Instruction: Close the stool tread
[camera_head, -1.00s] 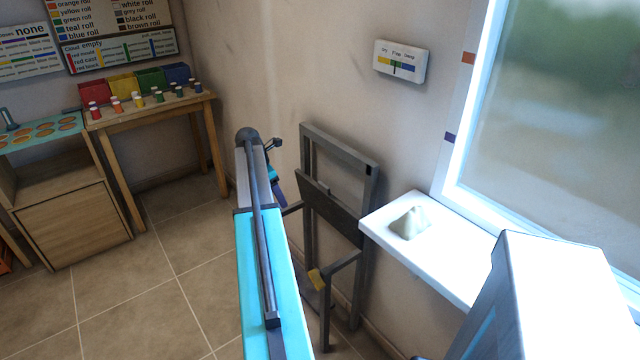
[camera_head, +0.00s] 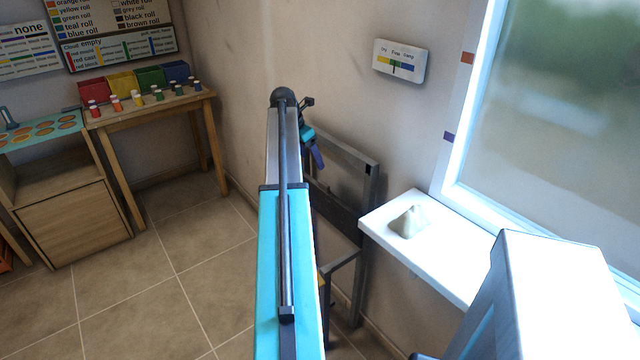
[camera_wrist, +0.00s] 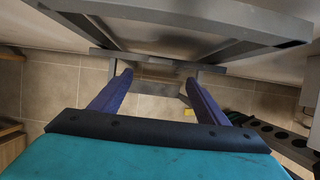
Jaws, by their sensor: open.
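A grey metal stool frame (camera_head: 366,185) stands against the wall below the wall sign, left of the white sill. A dark flat panel (camera_head: 342,216), which looks like the tread, sits between its uprights. A lower grey bracket with a leg (camera_head: 345,262) juts out from it; my arm hides part of it. My gripper (camera_head: 313,148) is at the upper left of the frame in the head view. In the wrist view my gripper (camera_wrist: 158,78) has its two purple fingers apart with nothing between them. Grey bars (camera_wrist: 180,35) cross just beyond and above the fingertips; contact cannot be told.
The white sill (camera_head: 445,250) with a pale lump (camera_head: 409,221) on it juts out right of the stool. A wooden table (camera_head: 150,108) with coloured bins stands at the back left, beside a wooden cabinet (camera_head: 75,215). The tiled floor (camera_head: 190,270) left of my arm is clear.

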